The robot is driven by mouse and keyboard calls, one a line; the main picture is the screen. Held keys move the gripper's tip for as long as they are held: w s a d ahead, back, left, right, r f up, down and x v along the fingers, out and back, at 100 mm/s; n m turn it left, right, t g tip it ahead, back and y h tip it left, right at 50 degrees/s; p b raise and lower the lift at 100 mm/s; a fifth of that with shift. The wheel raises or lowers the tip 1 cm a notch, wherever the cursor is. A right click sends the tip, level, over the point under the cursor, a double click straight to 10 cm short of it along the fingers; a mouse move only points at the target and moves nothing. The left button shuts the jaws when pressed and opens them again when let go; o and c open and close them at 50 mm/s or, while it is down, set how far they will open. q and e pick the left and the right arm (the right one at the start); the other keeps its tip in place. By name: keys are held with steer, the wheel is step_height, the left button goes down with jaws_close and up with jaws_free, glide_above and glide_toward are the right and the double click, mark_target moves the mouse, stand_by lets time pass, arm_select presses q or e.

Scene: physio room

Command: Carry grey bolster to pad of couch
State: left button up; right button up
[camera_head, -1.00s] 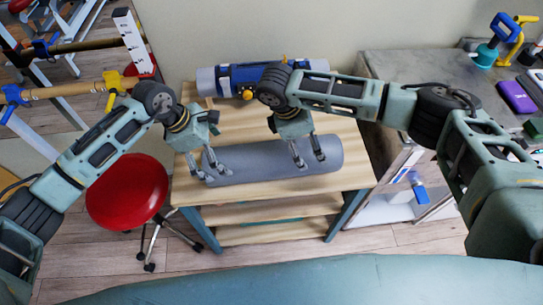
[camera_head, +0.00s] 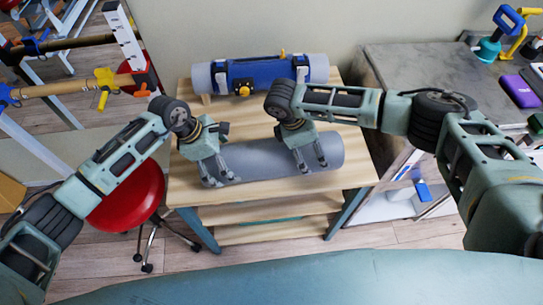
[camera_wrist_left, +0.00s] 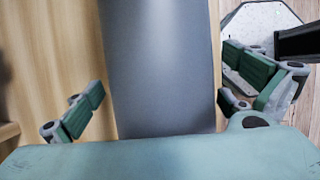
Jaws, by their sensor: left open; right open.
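The grey bolster (camera_head: 258,158) lies on its side along the front of the wooden shelf unit's top (camera_head: 352,180). My left gripper (camera_head: 220,176) is open at the bolster's left end. In the left wrist view the bolster (camera_wrist_left: 160,70) runs between its spread fingers, with a gap on the left side. My right gripper (camera_head: 312,162) is open over the bolster's right part, fingers pointing down. The grippers hide parts of the bolster, and I cannot tell whether the right fingers touch it. The teal couch pad (camera_head: 300,280) spans the bottom of the head view.
A blue and grey roll (camera_head: 262,75) lies at the back of the shelf top. A red stool (camera_head: 130,200) stands left of the unit. A grey counter (camera_head: 420,75) with several tools is at the right. The visible couch pad is clear.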

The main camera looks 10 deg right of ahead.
arm_select(q)
steer(key=shift+x, duration=1.1)
arm_select(e)
steer(key=shift+x, duration=1.1)
arm_select(q)
steer(key=shift+c, duration=0.5)
arm_select(e)
steer(key=shift+c, duration=0.5)
arm_select(q)
steer(key=c, duration=1.3)
arm_select(e)
steer(key=c, duration=1.3)
arm_select(q)
steer(key=shift+r, duration=0.1)
steer(key=shift+c, duration=0.2)
arm_select(e)
steer(key=shift+c, duration=0.2)
